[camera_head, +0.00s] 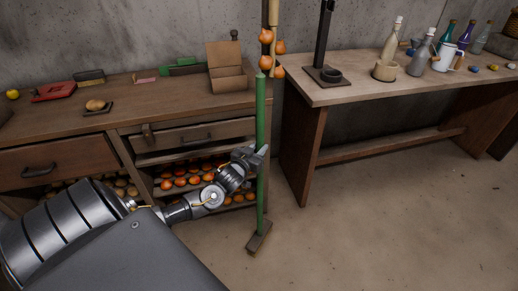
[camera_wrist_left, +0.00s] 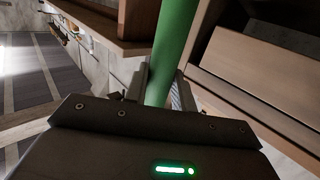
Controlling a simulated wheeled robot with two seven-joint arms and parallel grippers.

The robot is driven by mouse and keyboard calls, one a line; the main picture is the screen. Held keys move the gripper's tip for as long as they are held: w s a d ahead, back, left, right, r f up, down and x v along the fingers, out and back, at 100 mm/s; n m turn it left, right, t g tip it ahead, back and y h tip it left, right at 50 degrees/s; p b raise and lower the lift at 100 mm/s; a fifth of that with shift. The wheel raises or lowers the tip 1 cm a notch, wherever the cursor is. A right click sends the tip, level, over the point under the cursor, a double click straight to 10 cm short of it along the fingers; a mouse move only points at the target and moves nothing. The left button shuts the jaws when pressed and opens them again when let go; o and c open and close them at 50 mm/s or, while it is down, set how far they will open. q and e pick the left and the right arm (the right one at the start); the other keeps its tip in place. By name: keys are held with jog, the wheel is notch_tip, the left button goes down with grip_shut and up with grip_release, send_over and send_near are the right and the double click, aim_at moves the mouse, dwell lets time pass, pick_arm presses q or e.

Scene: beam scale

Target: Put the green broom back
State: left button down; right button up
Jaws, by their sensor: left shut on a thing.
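The green broom (camera_head: 260,170) stands close to upright in front of the gap between the two benches. Its dark head (camera_head: 259,237) is at the floor; I cannot tell whether it touches. My left gripper (camera_head: 261,151) is shut on the broom's handle around the middle of its length. In the left wrist view the green handle (camera_wrist_left: 172,50) runs up between the two fingers (camera_wrist_left: 160,92). My right gripper is not in view.
A wooden cabinet (camera_head: 150,110) with drawers and shelves of orange fruit stands at left. A wooden table (camera_head: 340,92) with bottles and a white mug (camera_head: 445,57) stands at right. A post with hanging orange bulbs (camera_head: 265,37) rises behind the broom. The floor (camera_head: 380,230) at right is clear.

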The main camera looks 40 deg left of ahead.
pick_arm(q)
jog(key=c, duration=1.5)
grip_release()
jog(key=o, duration=0.4)
jog(key=shift+c, duration=0.2)
jog(key=shift+s+d, duration=0.1)
jog(key=shift+s, duration=0.15)
jog(key=s+d+r, duration=0.1)
jog(key=s+d, duration=0.1)
jog(key=s, duration=0.9)
jog(key=shift+s, duration=0.2)
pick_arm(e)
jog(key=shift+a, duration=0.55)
